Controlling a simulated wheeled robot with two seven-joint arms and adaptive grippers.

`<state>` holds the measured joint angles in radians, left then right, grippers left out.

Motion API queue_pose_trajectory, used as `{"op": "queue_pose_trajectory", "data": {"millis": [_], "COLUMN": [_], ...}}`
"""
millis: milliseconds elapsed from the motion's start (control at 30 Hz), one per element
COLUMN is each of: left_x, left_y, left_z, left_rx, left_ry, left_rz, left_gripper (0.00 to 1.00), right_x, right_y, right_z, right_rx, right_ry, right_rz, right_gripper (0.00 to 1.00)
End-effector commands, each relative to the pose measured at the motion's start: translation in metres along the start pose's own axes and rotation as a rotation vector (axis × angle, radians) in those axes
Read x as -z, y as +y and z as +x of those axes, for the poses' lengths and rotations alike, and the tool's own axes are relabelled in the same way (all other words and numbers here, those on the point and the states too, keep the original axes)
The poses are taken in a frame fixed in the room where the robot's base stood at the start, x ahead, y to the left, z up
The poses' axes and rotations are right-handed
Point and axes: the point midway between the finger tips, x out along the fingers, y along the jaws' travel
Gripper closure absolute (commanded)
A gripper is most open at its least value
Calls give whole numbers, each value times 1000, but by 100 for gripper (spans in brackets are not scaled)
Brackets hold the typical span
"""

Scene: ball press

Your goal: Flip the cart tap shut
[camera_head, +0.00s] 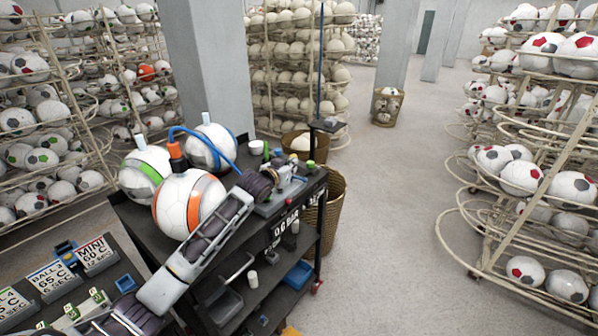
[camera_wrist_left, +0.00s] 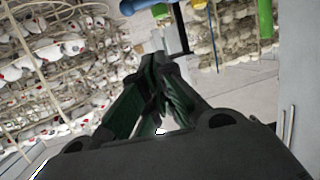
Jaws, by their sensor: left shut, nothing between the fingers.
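The black cart (camera_head: 130,215) stands in the middle of the head view. At its right end is a small valve assembly (camera_head: 282,168) with grey metal, blue and green parts. The cart tap seems to be there, but its handle is too small to read as open or shut. My left arm reaches over the cart from the lower left. My left gripper (camera_head: 284,187) is at the assembly, partly hidden by the wrist, and I cannot tell if it touches. In the left wrist view its fingers (camera_wrist_left: 155,62) meet, shut and empty. My right gripper is out of view.
Three balls stand on the cart; a blue hose (camera_head: 222,143) runs from the orange-striped ball (camera_head: 182,205) to the assembly. A blue part (camera_wrist_left: 136,6) and a green part (camera_wrist_left: 265,18) show in the left wrist view. Ball racks flank open floor (camera_head: 395,230) at the right.

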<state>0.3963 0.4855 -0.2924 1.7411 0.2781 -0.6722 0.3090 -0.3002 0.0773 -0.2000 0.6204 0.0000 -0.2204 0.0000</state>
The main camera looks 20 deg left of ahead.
Motion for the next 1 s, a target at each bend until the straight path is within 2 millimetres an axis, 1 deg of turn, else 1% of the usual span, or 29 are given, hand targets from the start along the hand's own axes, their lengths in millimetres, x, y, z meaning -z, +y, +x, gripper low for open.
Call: {"op": "queue_pose_trajectory", "data": {"millis": [500,1000], "left_x": [1,0], "left_y": [0,0], "left_z": [40,72], "left_rx": [1,0], "left_ry": [-1,-2], "left_rz": [0,0], "left_gripper": [100,100], "right_x": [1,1], "right_y": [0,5], "right_z": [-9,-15], "right_rx": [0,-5], "right_ry": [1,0], "right_rz": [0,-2], "right_gripper": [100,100]}}
